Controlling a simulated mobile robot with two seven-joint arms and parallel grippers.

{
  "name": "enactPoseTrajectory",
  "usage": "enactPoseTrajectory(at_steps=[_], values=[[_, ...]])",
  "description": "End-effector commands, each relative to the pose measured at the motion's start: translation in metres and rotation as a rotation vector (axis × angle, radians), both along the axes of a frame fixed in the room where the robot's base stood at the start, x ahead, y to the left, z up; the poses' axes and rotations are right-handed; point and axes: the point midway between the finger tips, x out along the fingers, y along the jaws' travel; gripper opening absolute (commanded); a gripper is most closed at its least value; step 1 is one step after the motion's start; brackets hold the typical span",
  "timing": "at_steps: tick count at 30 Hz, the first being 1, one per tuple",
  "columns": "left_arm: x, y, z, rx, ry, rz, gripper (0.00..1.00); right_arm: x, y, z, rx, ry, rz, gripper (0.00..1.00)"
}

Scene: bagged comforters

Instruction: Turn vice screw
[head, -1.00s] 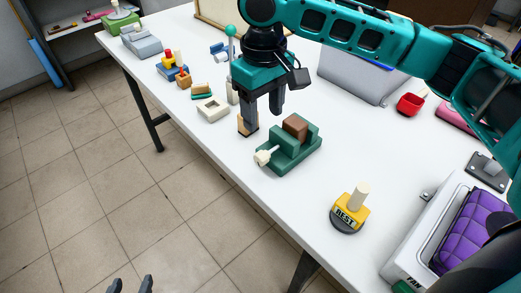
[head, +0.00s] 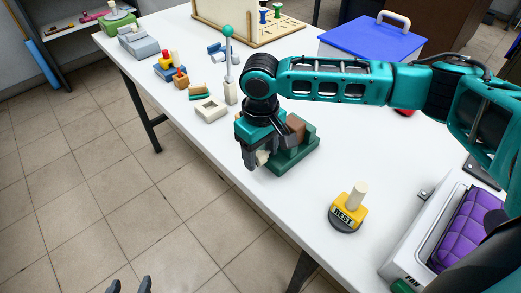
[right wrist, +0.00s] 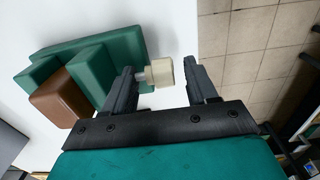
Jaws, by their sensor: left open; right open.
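The green vice (head: 293,158) sits on the white table near its front edge, with a brown block (head: 297,124) between its jaws. In the right wrist view the vice (right wrist: 112,62) and brown block (right wrist: 62,98) are at left. The cream screw handle (right wrist: 160,72) sticks out from the vice, between the two fingers of my right gripper (right wrist: 165,85). The fingers are open, with a gap on the right-hand side of the handle. In the head view my right gripper (head: 255,162) partly hides the handle. My left gripper (head: 130,285) is open and empty at the bottom edge, over the floor.
A yellow stand labelled REST (head: 346,212) is on the table to the right of the vice. A cream square block (head: 211,109) and a lever with a green ball (head: 229,62) stand behind the gripper. A white crate with a purple bag (head: 468,230) is at right.

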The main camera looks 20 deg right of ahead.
Motion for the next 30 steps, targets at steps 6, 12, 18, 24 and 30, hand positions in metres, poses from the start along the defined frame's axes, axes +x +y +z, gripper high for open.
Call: enactPoseTrajectory(at_steps=[6,12,18,24,30], values=[[-0.0002,0.0000,-0.0001,0.000,0.000,0.000,0.59,0.0000,0.0000,0.0003,0.000,0.000,0.000,0.42],[-0.0005,0.0001,-0.0002,0.000,0.001,0.000,0.59,0.0001,-0.0001,0.0004,0.000,0.000,0.000,0.23],[-0.0009,0.0001,-0.0004,0.000,0.002,0.001,0.59,0.0002,-0.0002,0.0006,-0.001,0.000,-0.001,0.04],[-0.0009,0.0001,-0.0004,0.000,0.002,0.001,0.59,0.0019,0.0000,0.0002,-0.012,0.025,-0.004,0.01],[-0.0009,-0.0001,-0.0004,0.000,0.002,0.001,0.59,0.0050,0.0020,-0.0001,-0.063,0.167,-0.004,0.01]])
